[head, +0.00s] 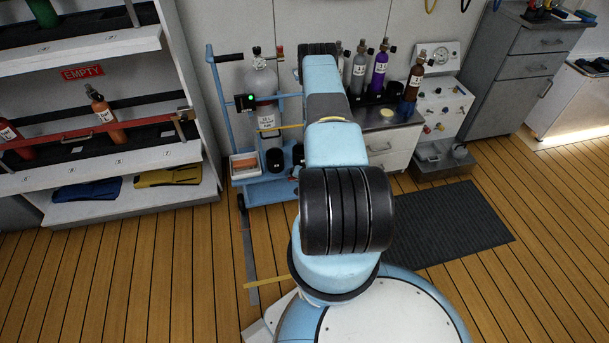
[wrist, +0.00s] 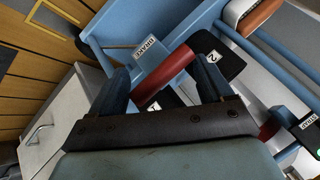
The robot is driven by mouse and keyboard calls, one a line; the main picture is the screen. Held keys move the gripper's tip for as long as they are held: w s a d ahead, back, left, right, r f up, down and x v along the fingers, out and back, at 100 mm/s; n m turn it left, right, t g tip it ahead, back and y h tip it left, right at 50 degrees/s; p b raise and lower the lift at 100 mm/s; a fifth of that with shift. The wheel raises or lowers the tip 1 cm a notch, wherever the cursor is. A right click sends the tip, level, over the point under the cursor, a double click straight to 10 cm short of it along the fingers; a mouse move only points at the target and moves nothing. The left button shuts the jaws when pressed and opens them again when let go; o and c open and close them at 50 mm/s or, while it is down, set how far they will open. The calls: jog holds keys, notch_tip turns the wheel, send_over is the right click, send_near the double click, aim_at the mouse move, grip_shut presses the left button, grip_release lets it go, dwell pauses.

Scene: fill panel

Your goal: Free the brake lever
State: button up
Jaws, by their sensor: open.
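In the wrist view my gripper (wrist: 161,72) is open, with one finger on each side of a red bar. The red bar (wrist: 174,76) runs slantwise between the fingers, beside a blue plate (wrist: 150,50) labelled BRAKE; it looks like the brake lever's grip. I cannot tell whether a finger touches it. A black block marked 2 (wrist: 216,60) sits by its upper end. A second numbered label shows low between the fingers, partly hidden. In the head view my arm hides the gripper and lever at the light-blue trolley (head: 268,186).
The trolley carries a grey cylinder (head: 262,85) and a black box with a green light (head: 246,101). A cabinet with several bottles (head: 391,142) stands close to its right. A bottle rack (head: 108,159) is at the left.

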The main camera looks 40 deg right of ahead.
jog(key=v, duration=1.2)
jog(key=shift+s+a, duration=0.1)
jog(key=shift+r, duration=0.1)
